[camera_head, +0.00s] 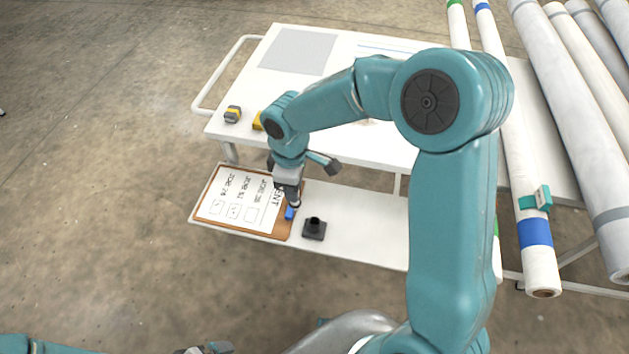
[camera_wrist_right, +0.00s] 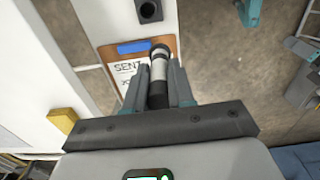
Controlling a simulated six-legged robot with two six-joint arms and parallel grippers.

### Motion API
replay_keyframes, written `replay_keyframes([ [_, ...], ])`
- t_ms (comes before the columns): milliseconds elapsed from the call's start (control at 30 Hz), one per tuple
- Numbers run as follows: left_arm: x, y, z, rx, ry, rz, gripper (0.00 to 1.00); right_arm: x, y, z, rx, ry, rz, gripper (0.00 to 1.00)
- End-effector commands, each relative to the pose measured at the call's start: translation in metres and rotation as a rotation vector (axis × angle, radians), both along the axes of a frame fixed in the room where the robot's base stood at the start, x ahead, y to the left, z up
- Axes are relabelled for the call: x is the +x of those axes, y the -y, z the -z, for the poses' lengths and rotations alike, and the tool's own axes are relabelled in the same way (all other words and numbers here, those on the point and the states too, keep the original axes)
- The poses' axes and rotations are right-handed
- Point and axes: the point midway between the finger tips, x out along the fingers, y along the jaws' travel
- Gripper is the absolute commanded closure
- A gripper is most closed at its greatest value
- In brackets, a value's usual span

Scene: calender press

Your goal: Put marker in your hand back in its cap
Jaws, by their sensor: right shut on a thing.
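My right gripper (camera_head: 290,193) is shut on the marker, above the clipboard's clip end. In the right wrist view, the marker (camera_wrist_right: 159,70) is a dark cylinder with a light band, between the two fingers (camera_wrist_right: 160,92). A black square base with a short upright socket (camera_head: 314,228), which looks like the cap holder, stands on the lower shelf right of the clipboard. The socket (camera_wrist_right: 149,11) shows at the top of the wrist view, apart from the marker. My left gripper (camera_head: 215,348) is only partly in view at the bottom edge; its opening is unclear.
A clipboard (camera_head: 207,211) with written paper and a blue clip (camera_head: 290,213) lies on the white lower shelf (camera_head: 365,240). Large rolls (camera_head: 560,90) lie at the right. The shelf right of the socket is clear.

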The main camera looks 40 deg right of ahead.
Motion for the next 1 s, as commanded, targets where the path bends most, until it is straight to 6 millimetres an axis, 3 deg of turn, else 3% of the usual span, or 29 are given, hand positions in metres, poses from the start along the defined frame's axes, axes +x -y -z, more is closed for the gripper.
replay_keyframes([
  [200, 0.0, 0.0, -0.015, 0.0, 0.001, 0.0, 0.0, -0.011, 0.026, 0.0, -0.001, -0.005, -0.581, 1.0],
  [400, 0.0, 0.0, -0.02, 0.0, 0.001, 0.0, 0.0, -0.016, 0.037, 0.002, -0.001, -0.003, -0.917, 1.0],
  [667, 0.0, 0.0, -0.015, 0.0, 0.0, 0.0, 0.0, -0.017, 0.039, 0.009, 0.0, -0.003, -1.017, 1.0],
  [1000, 0.0, 0.0, 0.012, 0.0, 0.0, 0.0, 0.0, -0.019, 0.039, 0.039, -0.001, -0.003, -1.016, 1.0],
])
